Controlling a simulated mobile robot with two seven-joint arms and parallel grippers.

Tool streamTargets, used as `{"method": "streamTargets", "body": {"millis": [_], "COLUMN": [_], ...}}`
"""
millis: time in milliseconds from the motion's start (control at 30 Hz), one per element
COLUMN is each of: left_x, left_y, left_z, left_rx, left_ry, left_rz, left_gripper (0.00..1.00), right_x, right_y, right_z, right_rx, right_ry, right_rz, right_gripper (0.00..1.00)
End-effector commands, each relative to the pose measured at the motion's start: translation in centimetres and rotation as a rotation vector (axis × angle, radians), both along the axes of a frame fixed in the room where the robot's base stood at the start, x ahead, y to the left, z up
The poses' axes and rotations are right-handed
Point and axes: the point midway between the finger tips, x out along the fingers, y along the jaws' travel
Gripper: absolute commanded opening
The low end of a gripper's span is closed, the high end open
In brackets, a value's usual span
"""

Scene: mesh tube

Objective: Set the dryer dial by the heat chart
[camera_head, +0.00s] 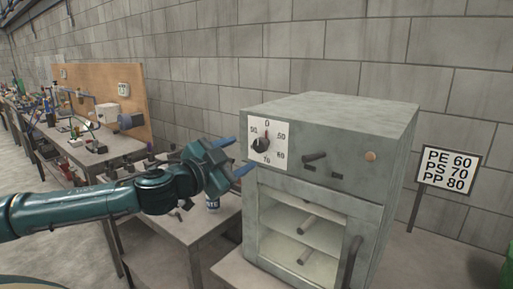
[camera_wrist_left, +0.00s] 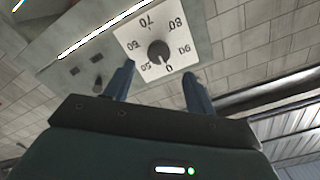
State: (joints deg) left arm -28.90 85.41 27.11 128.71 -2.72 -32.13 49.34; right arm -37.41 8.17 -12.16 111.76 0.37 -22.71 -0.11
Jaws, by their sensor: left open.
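The dryer (camera_head: 345,120) is a grey metal cabinet with a black dial knob (camera_head: 261,145) on a white numbered plate, upper left of its front. The dial also shows upside down in the left wrist view (camera_wrist_left: 158,51). A red mark at the knob points up toward 0. The heat chart (camera_head: 447,170) on a post at right reads PE 60, PS 70, PP 80. My left gripper (camera_head: 236,157) is open and empty, its blue fingers just left of the dial plate. In the wrist view the fingers (camera_wrist_left: 158,75) point toward the plate, apart from the knob. My right gripper is out of view.
A dark lever (camera_head: 314,156) and a round orange button (camera_head: 370,155) sit right of the dial. The glazed door has a dark handle (camera_head: 350,262). A cluttered bench runs along the left wall.

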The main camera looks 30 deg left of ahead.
Motion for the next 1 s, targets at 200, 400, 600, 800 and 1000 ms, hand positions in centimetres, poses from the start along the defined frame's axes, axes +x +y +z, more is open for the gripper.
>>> {"method": "streamTargets", "body": {"millis": [200,400,600,800,1000], "left_x": [2.4,4.9,6.7,7.1,7.1], "left_y": [-0.3,-0.6,-0.6,-0.7,-0.6], "left_z": [-0.5,-0.3,-0.2,-0.2,-0.2], "left_rx": [0.008,0.003,-0.001,-0.004,-0.003], "left_ry": [0.003,0.003,0.002,0.001,0.000], "left_rz": [-0.002,-0.004,-0.001,-0.002,-0.001], "left_gripper": [0.55,0.55,0.55,0.55,0.52], "right_x": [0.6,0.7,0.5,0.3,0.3], "right_y": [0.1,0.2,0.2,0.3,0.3], "right_z": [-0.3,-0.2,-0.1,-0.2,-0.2], "right_rx": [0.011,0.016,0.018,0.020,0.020], "right_ry": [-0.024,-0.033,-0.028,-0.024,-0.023], "right_rz": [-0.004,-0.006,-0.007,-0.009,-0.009], "right_gripper": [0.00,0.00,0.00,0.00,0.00]}}
